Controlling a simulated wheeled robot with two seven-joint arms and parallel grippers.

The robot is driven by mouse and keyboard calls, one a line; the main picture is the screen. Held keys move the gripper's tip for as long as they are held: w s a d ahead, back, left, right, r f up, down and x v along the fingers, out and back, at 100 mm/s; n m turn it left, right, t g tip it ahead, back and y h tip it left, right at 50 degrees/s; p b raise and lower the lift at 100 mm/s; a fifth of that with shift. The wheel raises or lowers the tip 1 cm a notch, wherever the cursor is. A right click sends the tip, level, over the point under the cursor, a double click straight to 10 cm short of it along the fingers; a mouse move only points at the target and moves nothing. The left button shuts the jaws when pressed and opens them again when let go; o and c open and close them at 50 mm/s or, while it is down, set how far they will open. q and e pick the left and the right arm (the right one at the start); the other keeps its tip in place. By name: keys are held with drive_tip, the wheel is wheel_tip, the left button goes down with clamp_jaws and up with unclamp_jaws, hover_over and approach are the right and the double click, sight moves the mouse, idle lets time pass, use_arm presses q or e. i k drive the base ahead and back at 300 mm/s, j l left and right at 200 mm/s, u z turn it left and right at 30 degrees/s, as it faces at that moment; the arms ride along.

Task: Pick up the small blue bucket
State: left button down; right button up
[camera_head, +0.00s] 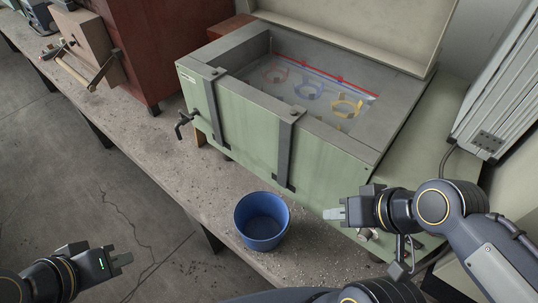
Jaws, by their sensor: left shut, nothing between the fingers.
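The small blue bucket (262,228) stands upright and open-topped on the concrete bench, near its front edge. It looks empty. My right gripper (334,213) is to the right of the bucket, pointing left toward it, with a clear gap between them. Its fingers overlap from this angle, so I cannot tell whether they are open or shut. My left gripper (122,259) is at the lower left, over the floor in front of the bench. It is shut and empty, well apart from the bucket.
A green tank (325,158) with colored rings inside and a raised lid stands behind the bucket. A tap (184,122) sticks out of its left side. A reddish-brown cabinet (158,43) stands further left. The bench (165,150) has free room left of the bucket.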

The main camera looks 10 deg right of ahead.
sight(261, 217)
drive_tip(key=i+j+z, duration=0.1)
drive_tip(key=j+z, duration=0.7)
drive_tip(key=j, duration=0.15)
drive_tip(key=j+z, duration=0.4)
drive_tip(key=j, duration=0.1)
